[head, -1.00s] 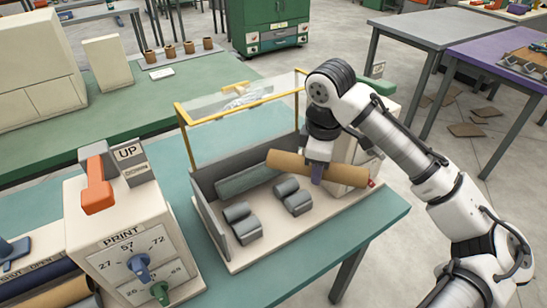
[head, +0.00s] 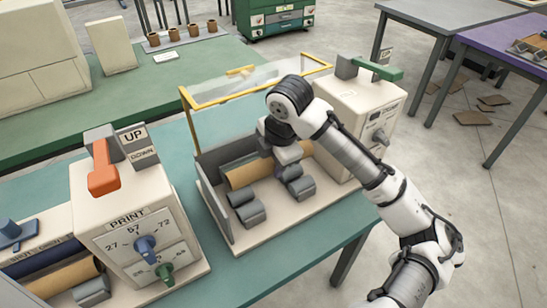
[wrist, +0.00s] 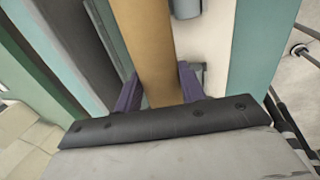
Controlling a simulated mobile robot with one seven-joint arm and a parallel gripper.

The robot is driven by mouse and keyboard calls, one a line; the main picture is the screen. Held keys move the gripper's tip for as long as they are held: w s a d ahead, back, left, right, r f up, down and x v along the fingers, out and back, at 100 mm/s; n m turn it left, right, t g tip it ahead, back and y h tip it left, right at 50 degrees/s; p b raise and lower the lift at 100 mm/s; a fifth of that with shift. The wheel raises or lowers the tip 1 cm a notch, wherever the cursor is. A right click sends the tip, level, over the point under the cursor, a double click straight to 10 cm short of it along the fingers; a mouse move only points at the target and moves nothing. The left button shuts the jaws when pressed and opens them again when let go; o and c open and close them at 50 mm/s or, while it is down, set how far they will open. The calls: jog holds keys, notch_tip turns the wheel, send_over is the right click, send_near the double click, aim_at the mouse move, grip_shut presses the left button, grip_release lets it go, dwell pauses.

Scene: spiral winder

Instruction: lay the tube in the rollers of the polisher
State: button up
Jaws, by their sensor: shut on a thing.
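The polisher (head: 280,222) is an open tray with a long grey roller (head: 236,163) at the back and short grey rollers (head: 250,214) in front. The tan tube (head: 243,173) lies lengthwise between the back roller and the front rollers, low in the tray. I cannot tell whether it touches the rollers. My gripper (wrist: 160,85) is shut on the tube, with a purple finger on each side in the wrist view; the tube also shows there (wrist: 145,45). In the head view my arm hides the fingers and part of the tube's right side.
A clear lid in a yellow frame (head: 225,93) stands raised behind the tray. A cream box (head: 350,110) with a green handle (head: 382,69) stands at its right. A PRINT box (head: 125,225) with an orange lever (head: 102,168) stands at the left.

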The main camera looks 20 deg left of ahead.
notch_tip(320, 180, down, 7)
jog(key=b, duration=0.4)
jog(key=shift+b, duration=0.3)
jog(key=shift+r, duration=0.1)
jog(key=o, duration=1.1)
jog(key=shift+c, duration=0.2)
jog(key=v, duration=1.4)
